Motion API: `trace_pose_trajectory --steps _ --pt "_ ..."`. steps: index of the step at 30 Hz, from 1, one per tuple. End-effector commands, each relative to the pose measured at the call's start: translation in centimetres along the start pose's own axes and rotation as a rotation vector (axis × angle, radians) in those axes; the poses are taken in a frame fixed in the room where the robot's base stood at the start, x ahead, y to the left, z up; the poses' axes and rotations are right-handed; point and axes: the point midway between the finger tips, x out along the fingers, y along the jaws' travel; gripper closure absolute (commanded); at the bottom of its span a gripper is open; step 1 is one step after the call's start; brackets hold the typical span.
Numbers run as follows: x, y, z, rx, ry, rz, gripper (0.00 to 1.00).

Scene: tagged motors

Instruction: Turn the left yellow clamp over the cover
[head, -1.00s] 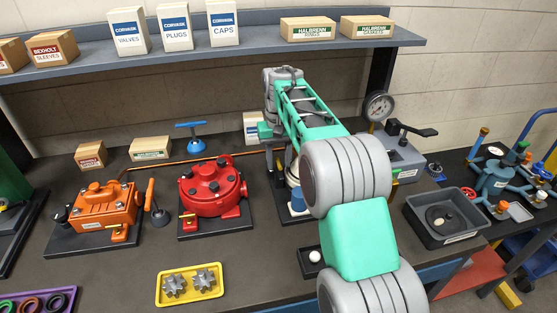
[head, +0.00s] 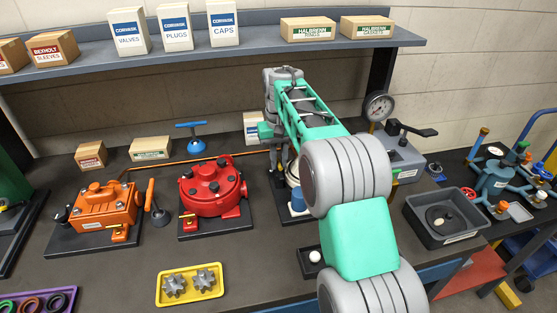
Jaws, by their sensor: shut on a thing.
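My arm reaches from the lower right over the bench. My gripper (head: 279,165) points down at the machine behind my forearm, and its fingertips are mostly hidden. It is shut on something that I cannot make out. That machine stands on a dark base and shows only a blue cylinder (head: 297,204) and a pale round part. Its cover and any yellow clamps on it are hidden by my arm. Small yellow fittings show on the red motor (head: 211,188) and on the orange motor (head: 106,207), both to the left of my gripper.
A yellow tray (head: 190,299) with two grey gears lies in front. A blue T-handled tool (head: 193,140) stands behind the red motor. A grey bin (head: 473,237) and a gauge (head: 380,107) are on the right. A shelf (head: 270,48) with boxes runs above.

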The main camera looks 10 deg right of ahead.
Motion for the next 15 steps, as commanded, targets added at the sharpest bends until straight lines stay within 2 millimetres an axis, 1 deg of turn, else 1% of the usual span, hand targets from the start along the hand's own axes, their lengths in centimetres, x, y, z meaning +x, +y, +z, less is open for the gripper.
trace_pose_trajectory --steps 8,15 --pt "-0.2 -0.01 0.01 -0.127 -0.001 0.0 1.0" --pt "-0.23 -0.02 0.0 -0.328 0.0 0.0 1.0"
